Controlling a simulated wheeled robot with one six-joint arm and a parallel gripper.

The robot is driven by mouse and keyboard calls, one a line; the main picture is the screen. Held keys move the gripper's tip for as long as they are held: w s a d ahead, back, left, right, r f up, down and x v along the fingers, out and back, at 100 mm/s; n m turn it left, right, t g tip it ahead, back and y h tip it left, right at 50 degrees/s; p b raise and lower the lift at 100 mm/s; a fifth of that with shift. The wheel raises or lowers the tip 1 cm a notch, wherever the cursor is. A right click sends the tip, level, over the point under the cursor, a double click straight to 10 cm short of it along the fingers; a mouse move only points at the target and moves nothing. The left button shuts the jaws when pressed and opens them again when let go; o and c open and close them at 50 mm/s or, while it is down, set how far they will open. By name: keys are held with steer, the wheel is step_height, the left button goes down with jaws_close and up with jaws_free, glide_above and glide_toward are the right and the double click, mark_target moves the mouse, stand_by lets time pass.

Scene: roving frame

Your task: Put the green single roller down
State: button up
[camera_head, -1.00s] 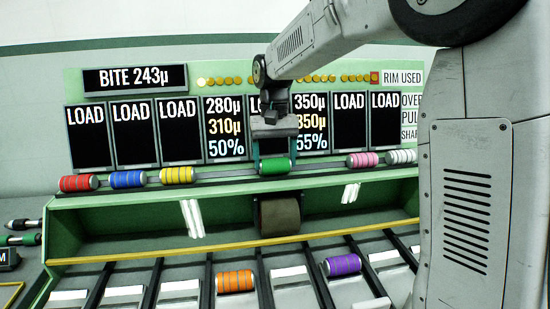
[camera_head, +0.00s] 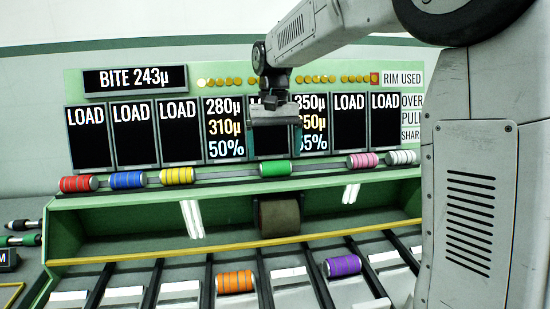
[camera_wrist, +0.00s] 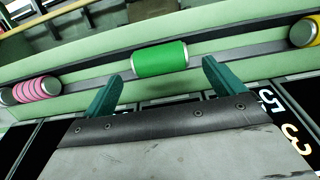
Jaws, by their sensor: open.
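The green single roller (camera_head: 275,168) lies on the long ledge at the top of the machine, between the yellow and pink rollers. It also shows in the wrist view (camera_wrist: 160,58), lying in the ledge's groove just past the fingertips. My gripper (camera_head: 275,150) is above the roller and apart from it. In the wrist view my gripper (camera_wrist: 161,72) is open and empty, with one teal finger on either side of the roller's line.
On the ledge (camera_head: 220,176) lie red (camera_head: 78,183), blue (camera_head: 128,179), yellow (camera_head: 177,175), pink (camera_head: 362,160) and white (camera_head: 401,157) rollers. Display screens (camera_head: 181,132) stand close behind. Orange (camera_head: 235,282) and purple (camera_head: 343,265) rollers lie in the lower lanes.

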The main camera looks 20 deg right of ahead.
step_height(320, 180, up, 9)
steer(key=w, duration=0.1)
steer(key=shift+d, duration=0.15)
steer(key=s+d+t, duration=0.1)
steer(key=s+d, duration=0.1)
steer(key=s, duration=1.4)
steer(key=s+f+n+t, duration=0.2)
steer(key=s+f, duration=1)
steer(key=s, duration=0.5)
steer(key=shift+s+d+f, duration=0.2)
steer(key=shift+s+d, duration=0.15)
